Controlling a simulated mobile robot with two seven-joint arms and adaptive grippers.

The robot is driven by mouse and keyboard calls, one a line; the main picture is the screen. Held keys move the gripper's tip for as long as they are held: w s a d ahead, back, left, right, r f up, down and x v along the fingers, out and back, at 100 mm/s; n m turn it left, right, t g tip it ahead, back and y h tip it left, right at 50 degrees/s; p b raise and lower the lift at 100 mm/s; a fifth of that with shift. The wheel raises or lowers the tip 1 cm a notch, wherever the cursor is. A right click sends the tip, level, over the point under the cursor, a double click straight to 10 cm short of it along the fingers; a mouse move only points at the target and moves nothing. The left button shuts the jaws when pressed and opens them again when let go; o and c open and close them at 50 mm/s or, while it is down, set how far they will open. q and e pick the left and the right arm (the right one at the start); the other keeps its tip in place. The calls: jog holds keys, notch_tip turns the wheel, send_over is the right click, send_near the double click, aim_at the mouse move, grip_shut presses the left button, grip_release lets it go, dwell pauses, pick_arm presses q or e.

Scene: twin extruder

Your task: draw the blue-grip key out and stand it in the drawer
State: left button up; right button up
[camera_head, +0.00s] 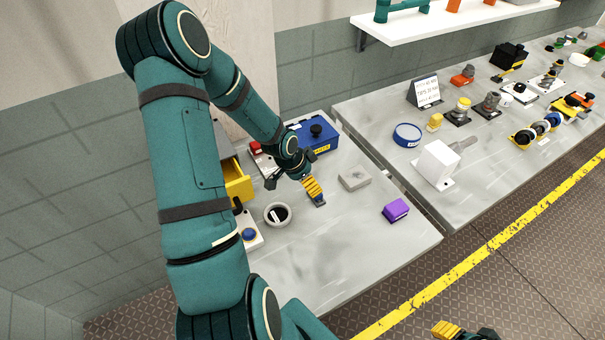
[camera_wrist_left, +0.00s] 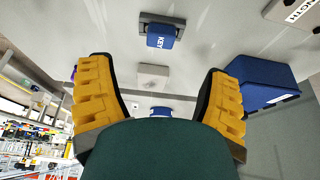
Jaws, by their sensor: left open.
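The blue key grip, lettered KEY (camera_wrist_left: 161,36), shows in the left wrist view against a dark grey mount (camera_wrist_left: 176,19). It lies beyond the fingertips, roughly centred between them and apart from both. In the head view, a small blue part (camera_head: 319,202) shows just below my left gripper (camera_head: 313,189), which partly hides it. My left gripper is open and empty, with its two yellow fingers (camera_wrist_left: 160,78) spread wide. The yellow drawer (camera_head: 238,186) stands pulled out of its cabinet, partly behind my left arm; its inside is mostly hidden. My right gripper (camera_head: 461,331) is cut off by the bottom edge.
A grey block (camera_head: 354,179) and a purple block (camera_head: 396,210) lie right of my left gripper. A blue box (camera_head: 316,138) stands behind it. A round cup (camera_head: 277,215) and a plate with a blue button (camera_head: 249,234) are near the drawer.

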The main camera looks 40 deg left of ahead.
pick_arm(q)
jog(key=x, duration=0.9)
jog(key=shift+w+f+b, duration=0.15)
jog(key=shift+f+b, duration=0.05)
jog(key=shift+b, duration=0.2)
jog(key=shift+c, duration=0.3)
grip_shut()
